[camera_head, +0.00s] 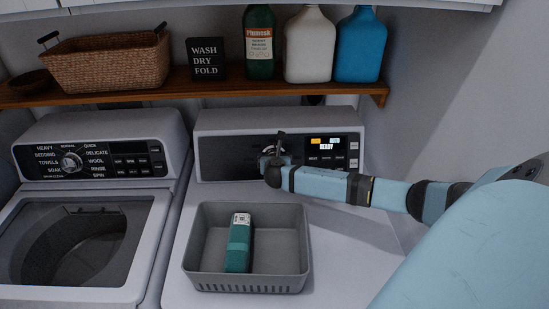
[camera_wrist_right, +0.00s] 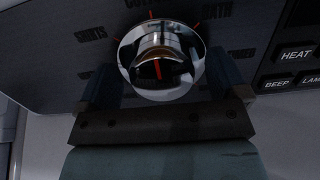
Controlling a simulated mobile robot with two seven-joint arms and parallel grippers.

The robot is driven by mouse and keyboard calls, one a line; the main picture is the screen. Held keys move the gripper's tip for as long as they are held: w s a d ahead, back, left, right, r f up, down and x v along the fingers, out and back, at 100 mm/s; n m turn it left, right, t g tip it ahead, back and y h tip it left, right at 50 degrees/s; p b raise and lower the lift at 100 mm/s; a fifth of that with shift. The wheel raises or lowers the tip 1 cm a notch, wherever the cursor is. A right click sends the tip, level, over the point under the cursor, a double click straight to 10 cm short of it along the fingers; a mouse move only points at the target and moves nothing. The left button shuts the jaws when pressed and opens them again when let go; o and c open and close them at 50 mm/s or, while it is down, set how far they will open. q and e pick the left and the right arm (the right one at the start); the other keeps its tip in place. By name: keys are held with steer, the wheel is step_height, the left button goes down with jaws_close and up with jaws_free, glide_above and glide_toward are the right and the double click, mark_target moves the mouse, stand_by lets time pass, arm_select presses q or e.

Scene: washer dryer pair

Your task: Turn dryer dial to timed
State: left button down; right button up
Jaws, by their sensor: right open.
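The dryer (camera_head: 214,122) is the right-hand machine, with a dark control panel at its back. Its dial is mostly hidden behind my right gripper (camera_head: 270,152) in the head view. In the right wrist view the shiny chrome dial (camera_wrist_right: 161,58) shows clearly, with a red line on its dark inner face. My right gripper (camera_wrist_right: 163,82) is open, one finger to each side of the dial. I cannot tell whether the fingers touch it. Printed labels ring the dial; "SHIRTS" and "BATH" are readable, others are cut off or blurred. My left gripper is out of view.
A grey bin (camera_head: 200,277) holding a teal carton (camera_head: 239,243) stands on the dryer top, below my right arm. The washer (camera_head: 160,215) is at left. A wooden shelf (camera_head: 220,94) with a basket (camera_head: 108,62) and bottles hangs above. Dryer buttons (camera_wrist_right: 294,54) lie right of the dial.

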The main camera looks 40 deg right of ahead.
steer(key=shift+c, duration=0.3)
steer(key=c, duration=0.8)
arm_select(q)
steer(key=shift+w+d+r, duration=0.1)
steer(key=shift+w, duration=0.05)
